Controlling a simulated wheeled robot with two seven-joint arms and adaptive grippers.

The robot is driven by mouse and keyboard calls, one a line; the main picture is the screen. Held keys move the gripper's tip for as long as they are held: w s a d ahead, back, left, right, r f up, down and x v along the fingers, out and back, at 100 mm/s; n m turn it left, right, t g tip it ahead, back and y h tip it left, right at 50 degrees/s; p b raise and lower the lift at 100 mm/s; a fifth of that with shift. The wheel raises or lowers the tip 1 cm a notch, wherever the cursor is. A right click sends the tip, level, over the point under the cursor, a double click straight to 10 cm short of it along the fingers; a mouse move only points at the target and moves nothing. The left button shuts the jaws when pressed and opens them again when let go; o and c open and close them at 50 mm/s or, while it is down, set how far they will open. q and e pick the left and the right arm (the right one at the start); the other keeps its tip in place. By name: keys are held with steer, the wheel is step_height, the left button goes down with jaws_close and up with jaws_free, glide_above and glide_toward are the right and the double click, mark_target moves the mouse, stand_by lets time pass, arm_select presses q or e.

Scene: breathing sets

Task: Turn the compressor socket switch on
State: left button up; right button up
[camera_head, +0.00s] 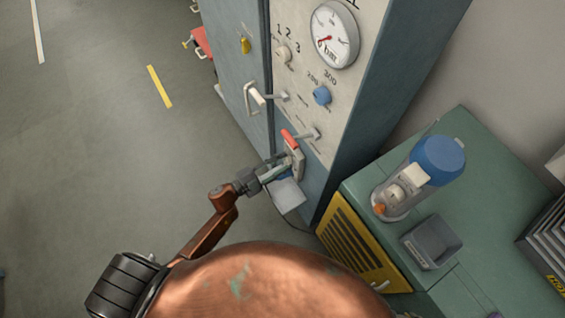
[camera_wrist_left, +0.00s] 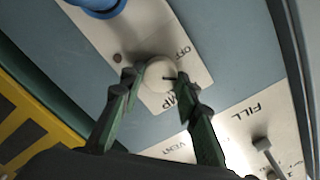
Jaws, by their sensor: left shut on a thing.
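The round off-white switch knob (camera_wrist_left: 158,74) sits on a pale plate marked "OFF" and, partly covered, "MP" in the left wrist view. It has a short dark mark; I cannot tell its exact setting. My left gripper (camera_wrist_left: 160,80) has its two fingers on either side of the knob and is shut on it. In the head view my left gripper (camera_head: 280,166) is at the lower part of the cabinet panel, and it hides the knob there. A red-topped part (camera_head: 289,138) is just above the fingers. My right gripper is not in view.
The cabinet panel has a gauge (camera_head: 334,35), a blue knob (camera_head: 321,95) and small levers (camera_head: 312,134). A blue round fitting (camera_wrist_left: 98,6) is near the knob. A green bench (camera_head: 480,165) with a blue-topped device (camera_head: 438,160) stands right.

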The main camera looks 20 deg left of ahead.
arm_select(q)
steer(key=m, duration=0.2)
steer(key=shift+s+f+m, duration=0.1)
steer(key=shift+f+m, duration=0.15)
steer(key=shift+m, duration=0.15)
steer(key=shift+m+b, duration=0.35)
steer(key=shift+m, duration=1.05)
steer(key=shift+f+m+b, duration=0.1)
steer(key=shift+m+b, duration=0.55)
steer(key=shift+m, duration=0.45)
steer(key=shift+m+b, duration=0.4)
steer(key=shift+m, duration=0.9)
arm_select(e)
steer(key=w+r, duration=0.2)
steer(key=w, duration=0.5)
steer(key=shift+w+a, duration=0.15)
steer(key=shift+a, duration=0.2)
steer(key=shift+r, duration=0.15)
arm_select(q)
steer(key=o, duration=0.9)
steer(key=shift+c, duration=0.2)
steer(key=o, duration=0.3)
